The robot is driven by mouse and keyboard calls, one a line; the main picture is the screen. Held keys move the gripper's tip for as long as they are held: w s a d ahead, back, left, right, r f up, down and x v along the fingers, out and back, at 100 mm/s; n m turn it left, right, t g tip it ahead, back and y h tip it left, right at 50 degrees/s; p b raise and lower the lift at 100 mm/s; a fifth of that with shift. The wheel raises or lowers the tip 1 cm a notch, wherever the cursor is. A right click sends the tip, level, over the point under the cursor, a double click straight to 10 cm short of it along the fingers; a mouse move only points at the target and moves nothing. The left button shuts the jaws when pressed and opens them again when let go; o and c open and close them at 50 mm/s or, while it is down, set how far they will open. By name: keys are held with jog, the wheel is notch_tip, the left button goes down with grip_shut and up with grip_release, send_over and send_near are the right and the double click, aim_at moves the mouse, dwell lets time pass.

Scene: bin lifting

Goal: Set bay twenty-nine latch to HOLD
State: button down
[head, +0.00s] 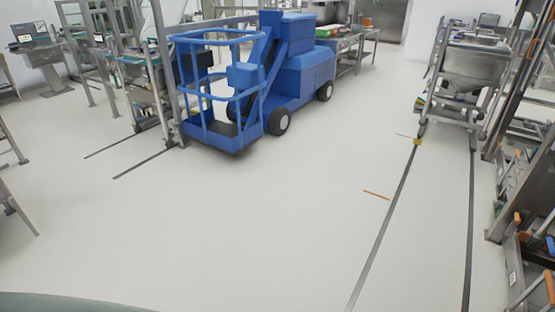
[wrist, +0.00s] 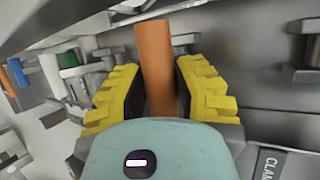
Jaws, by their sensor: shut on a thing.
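My gripper (wrist: 158,88) shows in the wrist view with yellow ribbed pads on both sides of an orange latch handle (wrist: 154,48). It is shut on this handle. The handle points up in the picture, and its lower end is hidden behind the teal gripper body. A dark label (wrist: 270,164) at the lower right reads "CLAM" and is cut off. I cannot read a bay number or the word HOLD. The gripper is not in the head view.
Metal racks with orange-tipped handles (head: 546,288) stand along the right edge of the head view. A blue lift vehicle (head: 302,75) stands at the back, and a grey bin on a wheeled stand (head: 476,68) at the back right. The pale floor (head: 250,215) between is clear.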

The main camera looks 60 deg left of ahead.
jog(key=shift+w+d+r+g+y, duration=0.1)
jog(key=shift+r+g+y, duration=0.05)
jog(key=shift+r+y, duration=0.2)
jog(key=shift+w+d+r+g+y, duration=0.15)
jog(key=shift+r+y, duration=0.1)
jog(key=shift+r, duration=0.2)
jog(key=shift+d+r, duration=0.1)
jog(key=shift+r, duration=0.4)
jog(key=c, duration=0.7)
grip_release()
